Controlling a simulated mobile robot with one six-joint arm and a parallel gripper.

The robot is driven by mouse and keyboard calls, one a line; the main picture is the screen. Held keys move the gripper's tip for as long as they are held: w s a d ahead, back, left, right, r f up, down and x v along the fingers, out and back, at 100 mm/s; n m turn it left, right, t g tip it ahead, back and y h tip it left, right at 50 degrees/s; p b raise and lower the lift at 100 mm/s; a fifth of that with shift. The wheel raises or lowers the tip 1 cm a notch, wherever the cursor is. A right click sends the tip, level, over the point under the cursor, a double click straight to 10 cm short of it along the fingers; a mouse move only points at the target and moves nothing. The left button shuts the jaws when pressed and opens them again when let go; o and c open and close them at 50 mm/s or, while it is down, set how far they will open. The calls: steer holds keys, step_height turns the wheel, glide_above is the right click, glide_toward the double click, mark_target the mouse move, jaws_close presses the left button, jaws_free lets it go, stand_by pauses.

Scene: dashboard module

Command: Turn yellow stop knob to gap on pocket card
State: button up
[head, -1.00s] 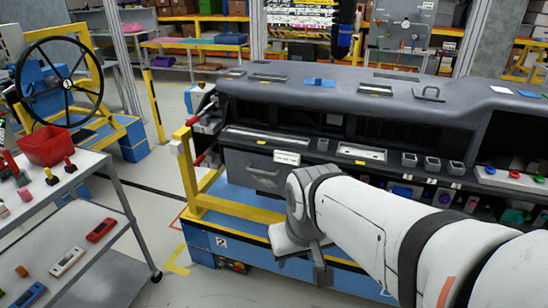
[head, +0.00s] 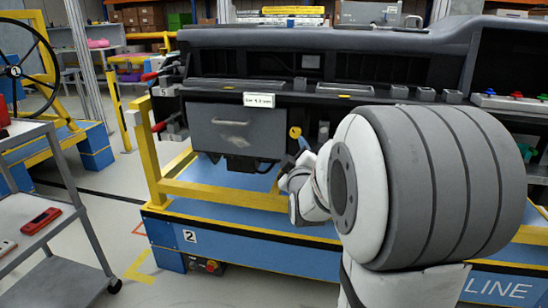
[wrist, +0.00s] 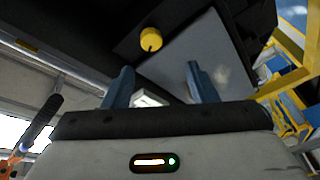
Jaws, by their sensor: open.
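The yellow stop knob (head: 295,132) sits under the dashboard's lower edge, just right of the grey glovebox panel. In the wrist view the yellow knob (wrist: 151,40) shows ahead of my fingers, with a small dark mark on its face. A white card (head: 259,100) with small print sits on the ledge above the panel; its print is too small to read surely. My gripper (head: 303,147) is close below and right of the knob in the head view. In the wrist view my gripper (wrist: 158,80) has its two blue fingers apart, with the knob beyond them, not between them.
The grey glovebox panel (head: 238,130) with its handle hangs beside the knob. The yellow frame rail (head: 225,194) and blue base (head: 250,228) run below. A grey cart (head: 60,235) stands at the left. The floor between cart and base is clear.

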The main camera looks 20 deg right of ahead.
mark_target(296, 134)
steer(key=shift+n+t+h, duration=0.4)
steer(key=shift+t, duration=0.2)
steer(key=x, duration=0.2)
steer(key=d+b+x, duration=0.1)
steer(key=x, duration=0.2)
steer(key=b+x, duration=0.1)
steer(key=x, duration=0.2)
steer(key=shift+d+f, duration=0.15)
steer(key=shift+f, duration=0.25)
steer(key=shift+c, duration=0.5)
steer(key=c, duration=0.9)
